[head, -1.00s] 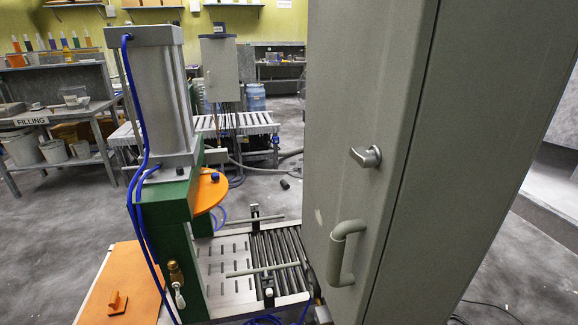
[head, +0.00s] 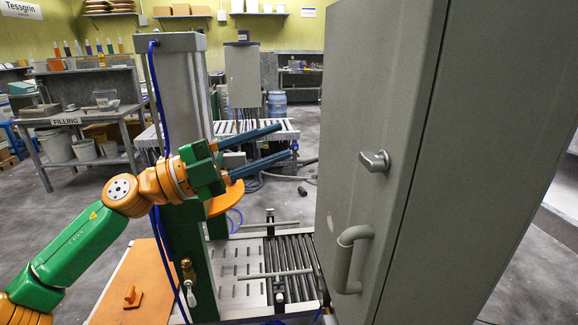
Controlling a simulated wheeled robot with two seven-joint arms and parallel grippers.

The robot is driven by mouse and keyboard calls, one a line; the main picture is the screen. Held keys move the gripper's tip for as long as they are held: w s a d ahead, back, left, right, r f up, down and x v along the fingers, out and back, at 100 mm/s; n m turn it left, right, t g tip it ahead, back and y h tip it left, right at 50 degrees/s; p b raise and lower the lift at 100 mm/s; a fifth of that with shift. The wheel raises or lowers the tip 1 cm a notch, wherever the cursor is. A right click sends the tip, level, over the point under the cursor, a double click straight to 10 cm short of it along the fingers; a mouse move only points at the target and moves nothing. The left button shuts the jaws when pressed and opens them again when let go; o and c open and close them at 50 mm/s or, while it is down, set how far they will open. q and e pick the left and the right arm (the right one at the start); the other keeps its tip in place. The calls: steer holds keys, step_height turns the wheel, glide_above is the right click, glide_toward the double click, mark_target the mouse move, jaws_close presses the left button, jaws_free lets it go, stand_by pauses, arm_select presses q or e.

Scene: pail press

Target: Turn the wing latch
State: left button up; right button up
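The wing latch (head: 374,161) is a small grey metal knob on the face of the tall grey cabinet door (head: 365,95) at the right in the head view. Its wing lies roughly level, pointing left. A grey bow handle (head: 346,258) sits below it on the same door. My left gripper (head: 290,143), green with two long dark blue fingers, reaches in from the left. Its fingers are apart with nothing between them, and they point right toward the latch, with a gap before the door. My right gripper does not show.
The green and grey press column (head: 184,235) stands behind my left arm. A roller conveyor (head: 288,265) runs low between press and cabinet. An orange panel (head: 135,285) lies at lower left. A bench marked FILLING (head: 100,117) stands far left. Open air lies before the door.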

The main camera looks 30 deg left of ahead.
mark_target(364, 162)
arm_select(q)
steer(key=s+d+r+m+g, duration=0.1)
steer(key=s+d+m+g, duration=0.4)
steer(key=s+d, duration=0.2)
steer(key=p+x, duration=0.2)
steer(key=p, duration=0.3)
steer(key=p+x, duration=0.2)
steer(key=p, duration=0.3)
steer(key=r+p+x, duration=0.1)
steer(key=p+x, duration=0.2)
steer(key=p, duration=0.2)
steer(key=shift+w, duration=0.1)
steer(key=shift+w+d+f+p, duration=0.2)
steer(key=shift+d+p, duration=0.15)
steer(key=shift+p, duration=0.25)
steer(key=shift+f, duration=0.1)
steer(key=shift+c, duration=1)
jaws_close()
steer(key=m, duration=0.4)
steer(key=shift+m, duration=0.3)
steer(key=m, duration=1.1)
steer(key=shift+c, duration=0.4)
jaws_free()
steer(key=shift+m, duration=1.2)
steer(key=o, duration=0.5)
